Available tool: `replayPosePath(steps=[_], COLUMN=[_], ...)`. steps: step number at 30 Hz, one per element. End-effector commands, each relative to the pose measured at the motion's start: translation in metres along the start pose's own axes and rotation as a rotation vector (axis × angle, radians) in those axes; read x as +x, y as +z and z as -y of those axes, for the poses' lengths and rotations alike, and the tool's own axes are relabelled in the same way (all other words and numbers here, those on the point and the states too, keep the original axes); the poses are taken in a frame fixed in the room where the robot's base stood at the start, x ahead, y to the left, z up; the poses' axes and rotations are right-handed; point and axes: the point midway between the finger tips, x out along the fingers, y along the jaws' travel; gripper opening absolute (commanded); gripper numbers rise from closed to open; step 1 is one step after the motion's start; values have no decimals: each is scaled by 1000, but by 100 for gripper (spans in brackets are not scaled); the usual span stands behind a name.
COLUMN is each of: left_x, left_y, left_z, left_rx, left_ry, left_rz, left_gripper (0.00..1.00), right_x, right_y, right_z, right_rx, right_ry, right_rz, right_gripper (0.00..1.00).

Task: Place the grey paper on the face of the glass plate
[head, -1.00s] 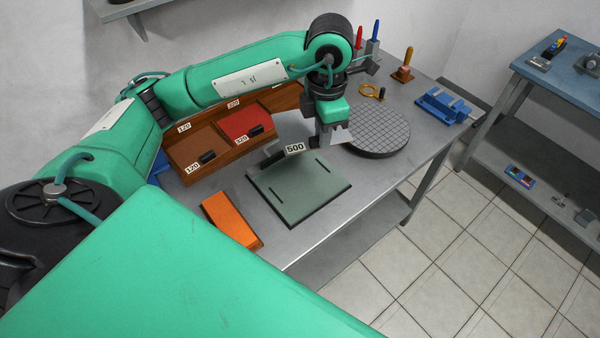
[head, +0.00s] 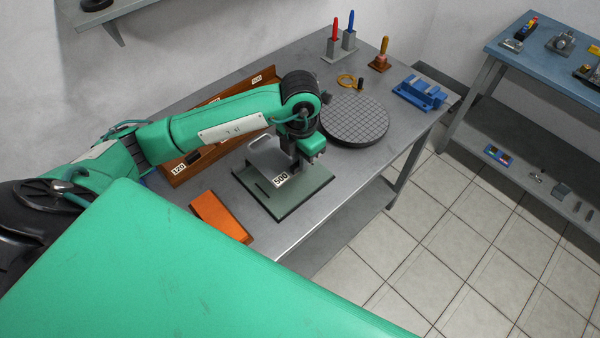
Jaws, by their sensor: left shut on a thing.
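The glass plate (head: 308,190) is a flat grey-green slab with dark slots, lying on the metal bench. My left gripper (head: 292,163) is over its far part, shut on the grey paper (head: 266,153). The gripper and wrist hide part of the paper. I cannot tell whether the paper touches the plate. My right gripper is not in view.
An orange block (head: 220,216) lies left of the plate. A wooden tray (head: 180,171) with number labels is behind my left arm. A round gridded disc (head: 353,119) stands to the right, with a blue fixture (head: 420,93) beyond. The bench's front strip is clear.

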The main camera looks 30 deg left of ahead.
Motion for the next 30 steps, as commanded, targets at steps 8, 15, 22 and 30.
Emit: replayPosePath(steps=[8,15,22,30], left_x=[36,62,80,83], left_y=[1,0,1,1], left_z=[0,1,0,0], left_rx=[0,-1,1,1], left_ry=[-1,-2,0,0], left_rz=[0,-2,2,2], left_gripper=[0,0,0,15], right_x=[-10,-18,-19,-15], right_y=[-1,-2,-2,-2], right_z=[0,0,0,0], right_rx=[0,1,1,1], right_ry=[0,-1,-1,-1], right_rz=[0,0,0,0], right_gripper=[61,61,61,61])
